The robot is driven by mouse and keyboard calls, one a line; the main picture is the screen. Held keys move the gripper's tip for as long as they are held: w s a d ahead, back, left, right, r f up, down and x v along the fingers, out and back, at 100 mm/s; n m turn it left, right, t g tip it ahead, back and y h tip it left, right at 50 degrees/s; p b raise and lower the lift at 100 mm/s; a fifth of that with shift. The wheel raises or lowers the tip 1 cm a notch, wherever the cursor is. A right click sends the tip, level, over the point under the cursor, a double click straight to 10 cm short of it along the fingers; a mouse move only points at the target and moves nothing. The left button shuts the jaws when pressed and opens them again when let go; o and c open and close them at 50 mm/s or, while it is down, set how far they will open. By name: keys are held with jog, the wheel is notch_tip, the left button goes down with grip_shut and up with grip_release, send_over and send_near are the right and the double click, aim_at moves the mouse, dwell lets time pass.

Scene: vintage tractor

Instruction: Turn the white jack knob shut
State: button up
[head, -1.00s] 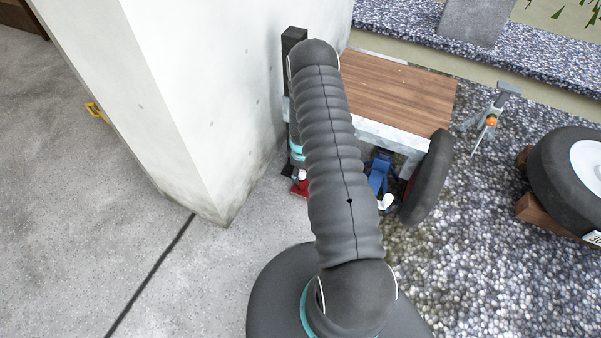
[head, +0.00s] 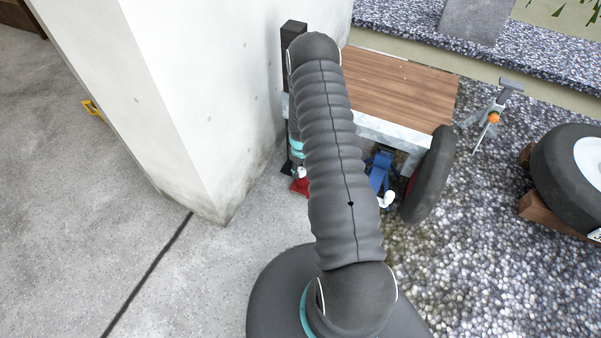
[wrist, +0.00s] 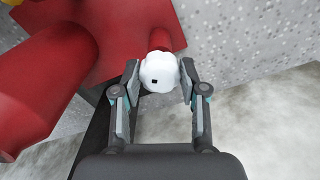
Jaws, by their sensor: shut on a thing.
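The white jack knob (wrist: 159,73) is a round, lobed knob with a small dark square mark on its face. In the wrist view it sits at the end of a red stem on the red jack (wrist: 105,40). My gripper (wrist: 159,80) has its two fingers on either side of the knob and is shut on it. In the head view, a small red part of the jack (head: 300,187) shows low beside the wall, left of my arm.
A white wall (head: 190,90) stands close on the left of the arm. A wood-topped trailer (head: 395,90) with a black tyre (head: 430,178) and a blue stand (head: 379,170) is behind and right. An orange-grey stand (head: 491,115) is on the gravel.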

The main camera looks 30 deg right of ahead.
aim_at(301, 170)
jog(key=m+b, duration=0.3)
jog(key=m, duration=0.2)
jog(key=shift+s+f+m, duration=0.1)
jog(key=shift+f+m, duration=0.05)
jog(key=shift+m, duration=0.15)
jog(key=m+b, duration=0.2)
jog(key=m, duration=0.3)
dwell(0.4)
jog(key=o, duration=1.1)
jog(key=shift+d, duration=0.1)
jog(key=shift+o, duration=0.2)
jog(key=shift+r, duration=0.3)
jog(key=shift+r, duration=0.3)
notch_tip(301, 170, up, 11)
